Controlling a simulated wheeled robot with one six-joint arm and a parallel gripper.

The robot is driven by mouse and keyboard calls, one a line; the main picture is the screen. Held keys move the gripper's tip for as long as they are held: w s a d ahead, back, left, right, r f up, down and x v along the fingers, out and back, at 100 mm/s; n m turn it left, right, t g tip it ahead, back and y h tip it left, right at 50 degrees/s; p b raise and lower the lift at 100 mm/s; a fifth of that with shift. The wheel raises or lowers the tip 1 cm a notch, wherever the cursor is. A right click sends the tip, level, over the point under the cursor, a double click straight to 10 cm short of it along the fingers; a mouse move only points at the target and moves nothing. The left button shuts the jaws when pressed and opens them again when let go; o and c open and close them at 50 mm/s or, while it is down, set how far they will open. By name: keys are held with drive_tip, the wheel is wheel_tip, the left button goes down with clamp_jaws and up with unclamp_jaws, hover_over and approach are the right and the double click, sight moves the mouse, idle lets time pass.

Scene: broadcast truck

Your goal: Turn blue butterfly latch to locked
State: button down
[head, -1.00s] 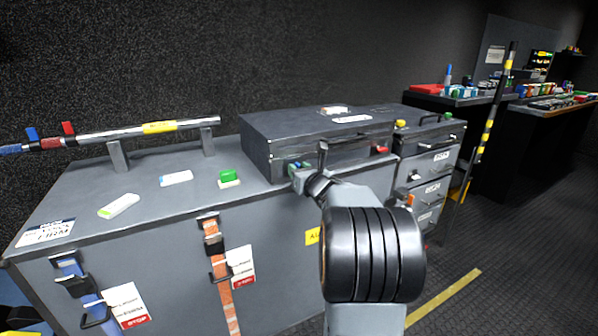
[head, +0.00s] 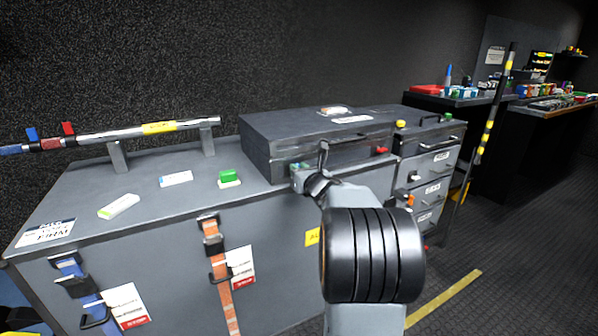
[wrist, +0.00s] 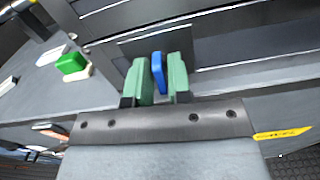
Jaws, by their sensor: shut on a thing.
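The blue butterfly latch (wrist: 158,72) shows in the wrist view as an upright blue tab on the front face of the dark case (head: 262,158). My gripper (wrist: 159,80) has its two green finger pads on either side of the tab, shut on it. In the head view my gripper (head: 297,172) is at the lower front of the case, left of its middle, and the latch is mostly hidden there by the fingers and wrist. A red latch (head: 381,150) sits on the right part of the same case front.
The case stands on a grey bench (head: 150,210) with a green block (head: 229,177) to its left. A barred rail (head: 160,128) runs along the back left. Orange (head: 219,265) and blue (head: 85,290) straps hang on the bench front. Drawers (head: 430,185) stand to the right.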

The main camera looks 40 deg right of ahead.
drive_tip(key=m+b, duration=0.1)
drive_tip(key=m, duration=0.2)
drive_tip(key=shift+d+f+m, duration=0.1)
drive_tip(key=shift+m, duration=0.2)
drive_tip(key=m, duration=0.4)
drive_tip(key=shift+m, duration=0.3)
drive_tip(key=m+p, duration=0.1)
drive_tip(key=m, duration=0.3)
drive_tip(key=shift+d, duration=0.1)
drive_tip(key=shift+f+m+p, duration=0.15)
drive_tip(key=shift+m+p, duration=0.6)
drive_tip(key=shift+m, duration=1.55)
drive_tip(key=c, duration=1.2)
unclamp_jaws()
drive_tip(key=shift+c, duration=0.2)
